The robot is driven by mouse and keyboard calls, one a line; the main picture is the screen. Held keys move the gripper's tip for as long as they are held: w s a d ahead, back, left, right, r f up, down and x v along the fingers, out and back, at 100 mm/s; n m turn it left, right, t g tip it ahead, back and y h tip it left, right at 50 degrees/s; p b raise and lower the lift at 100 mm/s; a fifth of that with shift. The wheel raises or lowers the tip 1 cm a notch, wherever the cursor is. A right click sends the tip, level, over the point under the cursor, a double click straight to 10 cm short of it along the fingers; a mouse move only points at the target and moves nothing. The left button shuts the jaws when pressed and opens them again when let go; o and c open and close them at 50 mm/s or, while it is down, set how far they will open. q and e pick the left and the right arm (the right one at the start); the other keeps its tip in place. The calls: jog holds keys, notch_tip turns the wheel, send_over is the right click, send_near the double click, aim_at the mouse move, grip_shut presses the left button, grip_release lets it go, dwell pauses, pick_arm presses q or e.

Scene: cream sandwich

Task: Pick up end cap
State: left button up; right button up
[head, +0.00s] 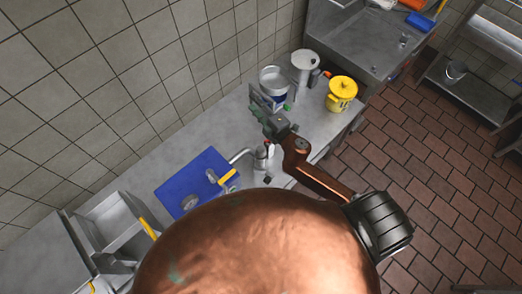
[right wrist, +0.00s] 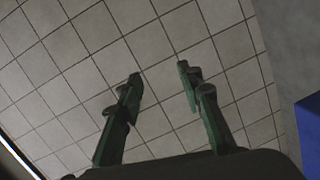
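My right gripper (head: 264,104) is raised over the steel counter, in front of the white-and-blue bucket. In the right wrist view its two green fingers (right wrist: 160,82) are apart with nothing between them, facing the tiled wall. A blue board (head: 176,184) lies on the counter to the left, and its edge seems to show at the right of the wrist view (right wrist: 309,130). On it are small grey metal pieces, one round (head: 189,202) and one farther back (head: 211,175). I cannot tell which, if any, is the end cap. My left gripper is not in view.
A white-and-blue bucket (head: 273,80), a white canister (head: 305,66) and a yellow lidded pot (head: 341,94) stand at the counter's far end. Steel pans (head: 112,222) are at left.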

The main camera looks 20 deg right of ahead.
jog(key=s+a+r+n+g+y, duration=0.25)
jog(key=a+n+y, duration=0.25)
jog(key=a+n, duration=0.3)
jog(key=s+a+r+n+g+y, duration=0.1)
jog(key=a+n+g+y, duration=0.2)
jog(key=a+n+y, duration=0.35)
jog(key=n+g+h+p, duration=0.1)
jog(key=n+g+h, duration=0.85)
jog(key=n, duration=0.65)
send_over(262, 149)
jog(key=s+d, duration=0.2)
jog(key=d, duration=0.1)
notch_tip(262, 149, down, 18)
jog(key=shift+w+a+f+m+t+h+p, duration=0.25)
jog(key=shift+w+a+f+t+h+p, duration=0.2)
jog(key=shift+a+f, duration=0.25)
jog(key=shift+p+x, duration=0.9)
jog(key=shift+x, duration=1.9)
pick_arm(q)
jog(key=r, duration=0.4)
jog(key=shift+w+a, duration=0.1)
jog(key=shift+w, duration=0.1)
pick_arm(e)
jog(key=shift+w+a+r, duration=0.1)
jog(key=shift+w, duration=0.05)
jog(key=shift+c, duration=0.3)
